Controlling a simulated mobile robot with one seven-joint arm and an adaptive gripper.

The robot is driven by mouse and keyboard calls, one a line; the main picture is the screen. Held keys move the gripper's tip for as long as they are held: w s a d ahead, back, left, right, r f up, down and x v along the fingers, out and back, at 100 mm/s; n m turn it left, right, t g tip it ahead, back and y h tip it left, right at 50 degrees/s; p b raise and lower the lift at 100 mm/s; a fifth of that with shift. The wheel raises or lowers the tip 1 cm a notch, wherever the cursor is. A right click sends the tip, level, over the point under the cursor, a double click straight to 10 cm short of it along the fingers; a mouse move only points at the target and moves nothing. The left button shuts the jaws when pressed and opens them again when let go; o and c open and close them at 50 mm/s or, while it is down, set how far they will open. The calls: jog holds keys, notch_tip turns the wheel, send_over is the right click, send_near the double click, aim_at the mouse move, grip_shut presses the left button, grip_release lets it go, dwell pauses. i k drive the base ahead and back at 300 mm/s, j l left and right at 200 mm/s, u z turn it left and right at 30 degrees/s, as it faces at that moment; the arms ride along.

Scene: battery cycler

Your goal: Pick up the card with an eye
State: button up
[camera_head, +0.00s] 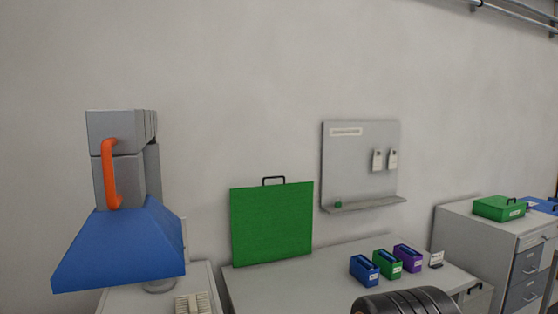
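Two small white cards hang side by side on the grey wall board, a left card (377,160) and a right card (393,159). Each has a dark mark near its top; it is too small to tell whether this is an eye. Another small white card (436,259) with dark print stands at the right of the table, beside the purple box. Its print is too small to read. A dark rounded part of my arm shows at the bottom edge, in front of the table. My gripper's fingers are not in view.
The grey board (350,160) has a shelf with a small green item. Blue (364,270), green (387,265) and purple (408,258) boxes stand on the table (265,288). A green panel (271,222) stands behind. A blue hood (125,247) is left, drawers (524,275) right.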

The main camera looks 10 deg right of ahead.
aim_at(377, 165)
jog(key=i+l+u, duration=0.25)
jog(key=l+u, duration=0.25)
jog(key=l, duration=0.2)
jog(key=i+l+u, duration=0.1)
jog(key=l, duration=0.3)
jog(key=i+l+u, duration=0.15)
jog(key=l, duration=0.2)
jog(key=i+l, duration=0.1)
jog(key=l, duration=0.3)
jog(key=i+l, duration=0.1)
jog(key=l, duration=0.3)
jog(key=i+l+u, duration=0.1)
jog(key=l, duration=0.3)
jog(key=i+l, duration=0.1)
jog(key=l, duration=0.3)
